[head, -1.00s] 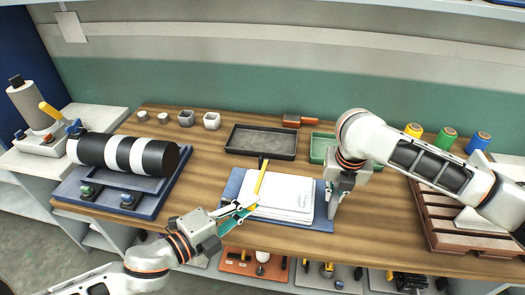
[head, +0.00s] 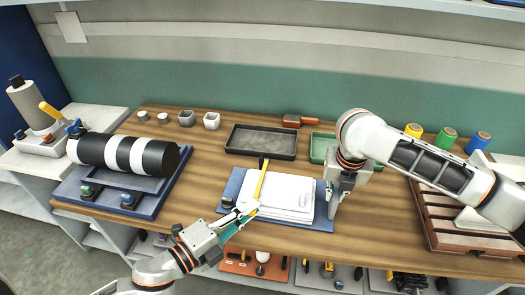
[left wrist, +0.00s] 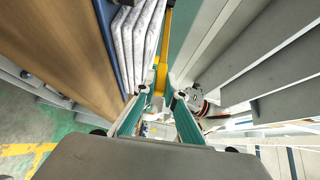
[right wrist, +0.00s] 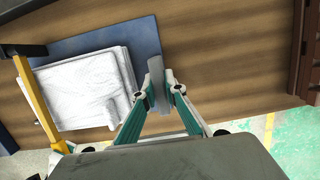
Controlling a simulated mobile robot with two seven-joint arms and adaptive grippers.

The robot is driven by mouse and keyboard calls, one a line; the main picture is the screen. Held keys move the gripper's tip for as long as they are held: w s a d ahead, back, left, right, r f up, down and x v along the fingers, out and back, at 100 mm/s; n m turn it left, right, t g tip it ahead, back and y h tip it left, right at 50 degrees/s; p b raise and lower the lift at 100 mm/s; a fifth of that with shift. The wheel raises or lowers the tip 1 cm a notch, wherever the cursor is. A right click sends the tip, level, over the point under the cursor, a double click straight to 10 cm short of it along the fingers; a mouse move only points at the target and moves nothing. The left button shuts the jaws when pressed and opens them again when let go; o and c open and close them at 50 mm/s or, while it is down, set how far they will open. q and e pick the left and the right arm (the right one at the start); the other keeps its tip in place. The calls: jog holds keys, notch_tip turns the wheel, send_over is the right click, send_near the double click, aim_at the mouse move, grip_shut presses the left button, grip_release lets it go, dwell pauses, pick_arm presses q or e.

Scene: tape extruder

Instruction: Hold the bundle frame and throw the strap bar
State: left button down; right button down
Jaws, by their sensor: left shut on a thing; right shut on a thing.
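The bundle frame is a blue base plate (head: 231,188) on the bench with a white stack of sheets (head: 290,192) on it. The yellow strap bar (head: 261,181) runs along the stack's left side from a dark pivot at the back. My left gripper (head: 250,208) is shut on the bar's near end; in the left wrist view the yellow bar (left wrist: 163,62) stands between the fingertips. My right gripper (head: 332,212) points down at the plate's right side. In the right wrist view it is shut on an upright grey tab (right wrist: 158,84) at the plate's edge.
A dark tray (head: 262,142) and a green tray (head: 323,148) lie behind the frame. A black-and-white striped roll (head: 125,153) rests on a blue stand at left. A brown slatted rack (head: 440,215) stands at right. Bench is clear left of the frame.

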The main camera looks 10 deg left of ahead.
pick_arm(q)
jog(key=shift+f, duration=0.15)
pick_arm(e)
jog(key=shift+a, duration=0.1)
pick_arm(q)
jog(key=c, duration=2)
grip_release()
jog(key=shift+s, duration=0.1)
jog(key=v, duration=0.8)
jog(key=shift+f, duration=0.1)
jog(key=shift+o, duration=0.4)
jog(key=o, duration=0.5)
